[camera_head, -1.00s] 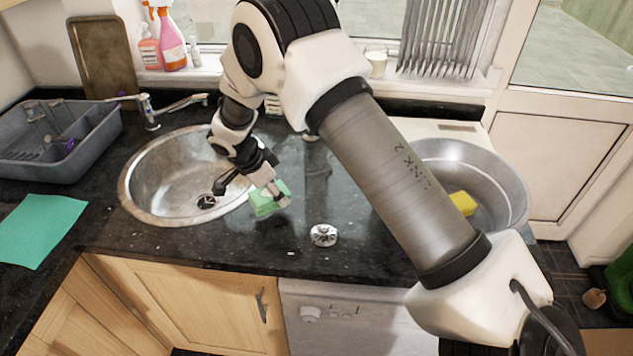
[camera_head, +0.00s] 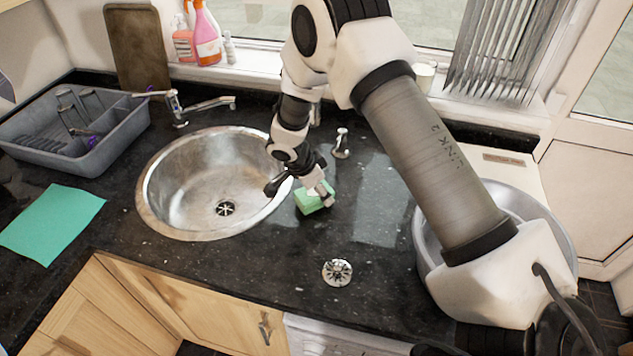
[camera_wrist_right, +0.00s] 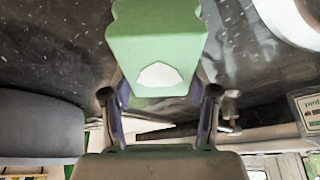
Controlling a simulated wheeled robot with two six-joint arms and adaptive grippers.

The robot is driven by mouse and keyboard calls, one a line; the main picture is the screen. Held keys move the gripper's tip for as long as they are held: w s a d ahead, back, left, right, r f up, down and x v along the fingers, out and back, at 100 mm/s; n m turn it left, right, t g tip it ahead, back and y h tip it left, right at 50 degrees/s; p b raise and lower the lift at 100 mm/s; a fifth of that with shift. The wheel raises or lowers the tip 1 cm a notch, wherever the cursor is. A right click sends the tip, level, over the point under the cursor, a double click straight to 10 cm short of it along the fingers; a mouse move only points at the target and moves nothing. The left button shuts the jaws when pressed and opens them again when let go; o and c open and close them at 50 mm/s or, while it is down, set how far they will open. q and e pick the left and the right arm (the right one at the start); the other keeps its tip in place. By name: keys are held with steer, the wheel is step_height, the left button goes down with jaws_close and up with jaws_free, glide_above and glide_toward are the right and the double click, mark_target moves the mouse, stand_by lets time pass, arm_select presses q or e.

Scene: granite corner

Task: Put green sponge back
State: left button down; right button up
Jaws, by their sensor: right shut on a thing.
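The green sponge (camera_head: 311,203) is between the fingers of my right gripper (camera_head: 325,195), over the dark counter just right of the round steel sink (camera_head: 150,205). In the right wrist view the sponge (camera_wrist_right: 155,50) fills the top middle, with a white patch on its face and a finger of my right gripper (camera_wrist_right: 160,92) on each side. I cannot tell whether the sponge touches the counter. My left gripper is not in view.
A chrome tap (camera_head: 175,108) stands behind the sink, and a small metal fitting (camera_head: 341,143) behind the sponge. A metal strainer (camera_head: 337,272) lies in front. A grey dish rack (camera_head: 120,135) and teal cloth (camera_head: 52,222) are left. A metal basin (camera_head: 560,235) is right, partly behind my arm.

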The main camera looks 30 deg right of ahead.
mark_target(305, 196)
steer(key=shift+a+f, duration=0.1)
steer(key=shift+f, duration=0.4)
steer(key=shift+w+f, duration=0.1)
steer(key=shift+w, duration=0.05)
steer(key=o, duration=1.1)
steer(key=shift+d, duration=0.45)
steer(key=shift+s+a, duration=0.2)
steer(key=shift+s, duration=0.05)
steer(key=shift+w+a, duration=0.1)
steer(key=shift+w, duration=0.05)
steer(key=shift+a+r, duration=0.1)
steer(key=shift+r, duration=0.3)
steer(key=b+v, duration=0.3)
steer(key=v, duration=0.7)
steer(key=shift+a+r+b, duration=0.15)
steer(key=shift+r+b, duration=0.15)
steer(key=shift+r, duration=0.3)
